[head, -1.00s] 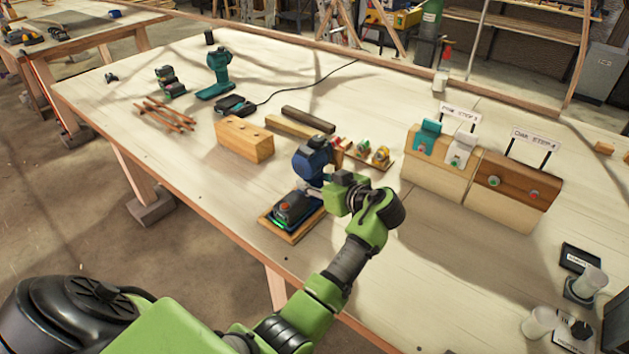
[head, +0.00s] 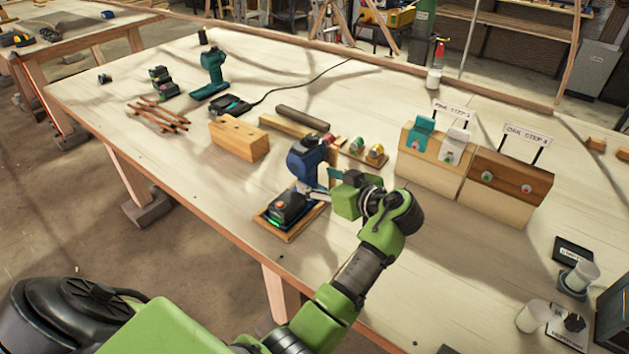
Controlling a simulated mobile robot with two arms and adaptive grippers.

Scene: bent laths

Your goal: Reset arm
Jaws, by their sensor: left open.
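My left arm reaches in from the bottom over the workbench (head: 420,260). My left gripper (head: 322,186) is open, with its fingers pointing left, close to the handle of a blue drill (head: 305,160). The drill stands upright on its dark battery base (head: 287,208), which sits on a small wooden-edged pad. The gap between fingers and drill is small, and I cannot tell whether they touch. My right gripper is not in view.
Wooden blocks (head: 239,138), a small tray with coloured pieces (head: 362,152) and two labelled wooden stands (head: 505,186) lie beyond the gripper. Thin brown laths (head: 158,115) and a teal drill (head: 212,72) lie at the far left. White cups (head: 532,317) stand at the right. The bench middle right is clear.

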